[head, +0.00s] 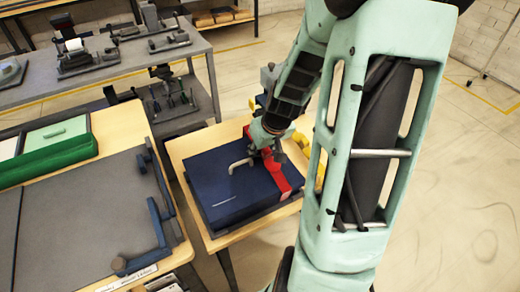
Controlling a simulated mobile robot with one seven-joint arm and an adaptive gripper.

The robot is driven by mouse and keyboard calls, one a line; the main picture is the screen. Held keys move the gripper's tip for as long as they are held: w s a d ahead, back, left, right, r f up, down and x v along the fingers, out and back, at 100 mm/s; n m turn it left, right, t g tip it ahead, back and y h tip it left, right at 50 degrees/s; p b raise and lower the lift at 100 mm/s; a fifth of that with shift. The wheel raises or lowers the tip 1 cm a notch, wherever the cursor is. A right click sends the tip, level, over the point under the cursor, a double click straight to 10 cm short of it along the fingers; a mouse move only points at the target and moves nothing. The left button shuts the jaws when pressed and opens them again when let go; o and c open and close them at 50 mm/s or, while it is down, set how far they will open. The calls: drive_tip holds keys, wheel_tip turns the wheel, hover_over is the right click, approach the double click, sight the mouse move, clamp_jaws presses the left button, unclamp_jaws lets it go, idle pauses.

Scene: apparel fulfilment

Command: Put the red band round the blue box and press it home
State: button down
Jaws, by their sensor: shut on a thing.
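The blue box (218,190) is dark blue and lies on a wooden-topped table, with a pale bent handle on its top. The red band (280,177) lies over the right part of the box, running across the top and down toward its near right edge. My gripper (270,158) is over the band and is shut on it. My arm comes down from the upper right and hides part of the band's far end. I cannot tell whether the band is seated against the box all round.
A dark board with blue corner brackets (120,265) lies on the table at left. A green tray (55,150) sits behind it. A grey bench (105,75) with several tools stands at the back left. Yellow parts (301,140) show just right of the box.

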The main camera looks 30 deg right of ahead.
drive_tip(key=shift+s+a+f, duration=0.1)
drive_tip(key=shift+s, duration=0.35)
drive_tip(key=shift+s+r+p, duration=0.2)
drive_tip(key=shift+r+p, duration=0.2)
drive_tip(key=shift+r, duration=0.1)
drive_tip(key=c, duration=1)
unclamp_jaws()
drive_tip(key=shift+w+r, duration=0.15)
drive_tip(key=shift+w, duration=0.05)
drive_tip(key=shift+o, duration=0.2)
drive_tip(key=shift+r+p, duration=2.65)
drive_tip(key=shift+r, duration=0.95)
